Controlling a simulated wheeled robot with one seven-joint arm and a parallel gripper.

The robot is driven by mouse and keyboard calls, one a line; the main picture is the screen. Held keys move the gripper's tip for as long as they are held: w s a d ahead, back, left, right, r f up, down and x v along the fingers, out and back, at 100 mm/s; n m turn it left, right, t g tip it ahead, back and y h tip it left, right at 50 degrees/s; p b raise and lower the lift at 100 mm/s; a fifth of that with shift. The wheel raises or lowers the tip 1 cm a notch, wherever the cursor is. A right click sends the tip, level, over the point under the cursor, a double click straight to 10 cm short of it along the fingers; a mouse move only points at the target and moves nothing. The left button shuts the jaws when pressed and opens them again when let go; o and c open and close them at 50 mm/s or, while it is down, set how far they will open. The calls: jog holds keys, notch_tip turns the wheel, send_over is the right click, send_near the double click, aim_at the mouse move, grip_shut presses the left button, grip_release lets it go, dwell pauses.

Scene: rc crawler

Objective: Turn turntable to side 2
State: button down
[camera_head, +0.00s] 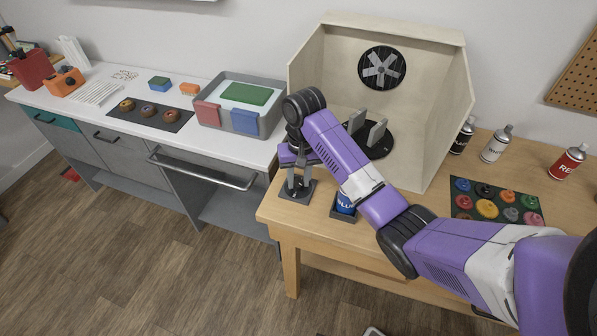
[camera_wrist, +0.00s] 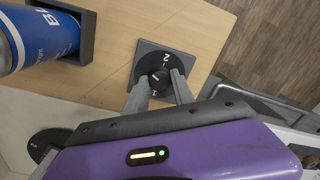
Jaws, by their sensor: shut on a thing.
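A black round knob (camera_wrist: 160,78) sits on a dark square base (camera_wrist: 142,60) marked with a "2" on its far side in the wrist view. The base (camera_head: 308,195) stands at the table's front left corner in the head view. My gripper (camera_head: 298,186) points down at it, its two grey fingers (camera_wrist: 159,85) on either side of the knob and shut on it. The black turntable disc (camera_head: 381,149) lies inside the wooden booth and bears upright grey plates (camera_head: 377,133). Its edge (camera_wrist: 42,141) shows in the wrist view. My arm hides part of it.
A blue spray can (camera_wrist: 40,35) stands in a dark holder (camera_wrist: 85,40) beside the base. The booth (camera_head: 440,110) has a fan on its back wall. Other cans (camera_head: 496,145) and a paint palette (camera_head: 497,203) are at the right. A white counter (camera_head: 150,75) is left.

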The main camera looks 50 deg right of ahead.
jog(key=m, duration=0.3)
jog(key=shift+a, duration=0.1)
jog(key=m, duration=0.3)
jog(key=shift+s+m, duration=0.1)
jog(key=shift+m, duration=0.2)
jog(key=m, duration=0.6)
jog(key=shift+h, duration=0.3)
jog(key=shift+m, duration=0.3)
jog(key=c, duration=1.1)
grip_release()
jog(key=shift+o, duration=0.2)
